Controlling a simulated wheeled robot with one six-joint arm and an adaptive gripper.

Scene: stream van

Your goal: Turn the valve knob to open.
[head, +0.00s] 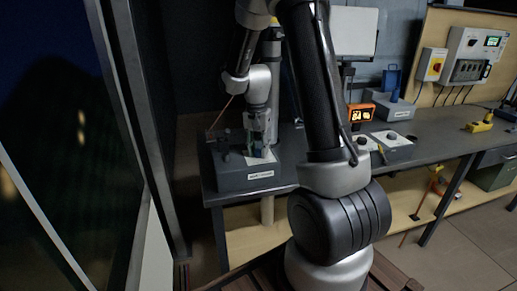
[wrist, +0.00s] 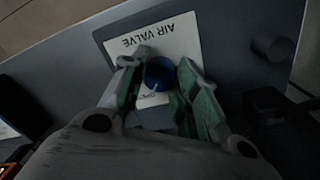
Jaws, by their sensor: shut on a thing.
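The valve knob (wrist: 160,72) is round and blue, with a small pale mark on its top. It stands on a white plate (wrist: 187,32) labelled "AIR VALVE", which appears upside down in the wrist view. My gripper (wrist: 158,80) has its green-padded fingers on either side of the knob and is shut on it. In the head view my gripper (head: 257,143) points down over a grey valve box (head: 246,183) at the left end of the bench. The knob is mostly hidden there by the fingers. Part of the plate's lettering is covered.
A dark round post (wrist: 272,46) stands right of the plate in the wrist view. On the bench (head: 440,137), an orange-framed display (head: 361,115) and white panels with dark knobs (head: 391,138) stand to the right. A yellow tool (head: 480,125) lies farther right.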

